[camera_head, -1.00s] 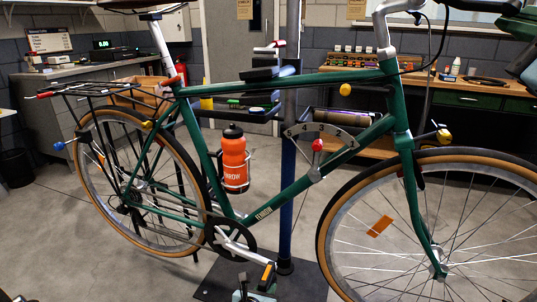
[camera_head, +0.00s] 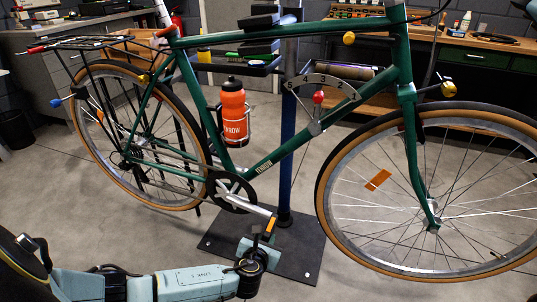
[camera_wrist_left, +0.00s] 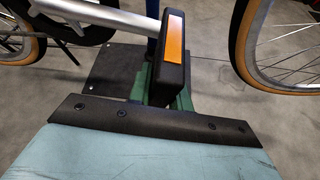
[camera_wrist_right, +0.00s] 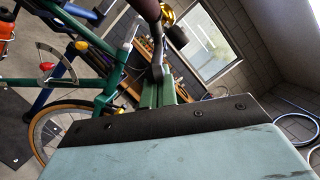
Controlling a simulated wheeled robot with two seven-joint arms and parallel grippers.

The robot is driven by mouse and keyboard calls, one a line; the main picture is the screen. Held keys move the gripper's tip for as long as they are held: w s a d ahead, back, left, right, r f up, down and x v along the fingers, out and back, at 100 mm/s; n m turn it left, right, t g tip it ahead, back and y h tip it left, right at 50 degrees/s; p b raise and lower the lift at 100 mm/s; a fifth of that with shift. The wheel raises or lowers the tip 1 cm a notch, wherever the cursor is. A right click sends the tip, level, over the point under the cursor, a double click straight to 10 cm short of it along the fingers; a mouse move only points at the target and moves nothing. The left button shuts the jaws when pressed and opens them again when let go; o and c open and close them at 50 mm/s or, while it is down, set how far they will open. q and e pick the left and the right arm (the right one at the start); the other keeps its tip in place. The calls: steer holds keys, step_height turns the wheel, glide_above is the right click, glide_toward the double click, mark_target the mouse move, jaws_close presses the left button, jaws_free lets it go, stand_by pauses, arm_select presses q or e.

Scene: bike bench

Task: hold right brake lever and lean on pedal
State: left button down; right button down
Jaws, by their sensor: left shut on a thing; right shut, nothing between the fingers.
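The pedal (camera_head: 269,228), black with an orange reflector, is on the silver crank arm (camera_head: 245,207) of a green bicycle. My left gripper (camera_head: 258,243) is shut on the pedal from the near side. In the left wrist view the pedal (camera_wrist_left: 170,60) stands between the green fingers, partly hiding them. In the right wrist view my right gripper (camera_wrist_right: 157,92) is shut with nothing in it. Its tips are close to a dark lever (camera_wrist_right: 157,52) below the brown handlebar grip (camera_wrist_right: 148,10); I cannot tell whether they touch. The handlebar and right gripper are outside the head view.
The bicycle is held at a blue stand post (camera_head: 288,150) on a dark floor plate (camera_head: 305,250). A numbered dial with a red knob (camera_head: 318,97) sits by the frame. An orange bottle (camera_head: 233,112) is in its cage. A workbench (camera_head: 480,58) stands behind. The foreground floor is mostly clear.

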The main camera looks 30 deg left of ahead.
arm_select(q)
steer(key=shift+w+r, duration=0.1)
arm_select(e)
steer(key=a, duration=0.1)
steer(key=a+r, duration=0.1)
steer(key=shift+s+a+r, duration=0.3)
steer(key=shift+s, duration=0.1)
arm_select(q)
steer(key=shift+f, duration=0.25)
arm_select(e)
steer(key=shift+s+r, duration=0.1)
steer(key=shift+s, duration=0.05)
arm_select(q)
steer(key=c, duration=1)
jaws_free()
arm_select(e)
steer(key=shift+w+d+f, duration=0.45)
steer(key=shift+d+f, duration=0.25)
steer(key=shift+d, duration=0.15)
steer(key=shift+w+d+f, duration=0.15)
steer(key=shift+d+f, duration=0.25)
steer(key=shift+d, duration=0.3)
steer(key=shift+w+d+f, duration=0.2)
steer(key=shift+d+f, duration=0.2)
steer(key=shift+d, duration=0.3)
steer(key=shift+w+d+f, duration=0.15)
steer(key=shift+d+f, duration=0.25)
steer(key=shift+d, duration=0.3)
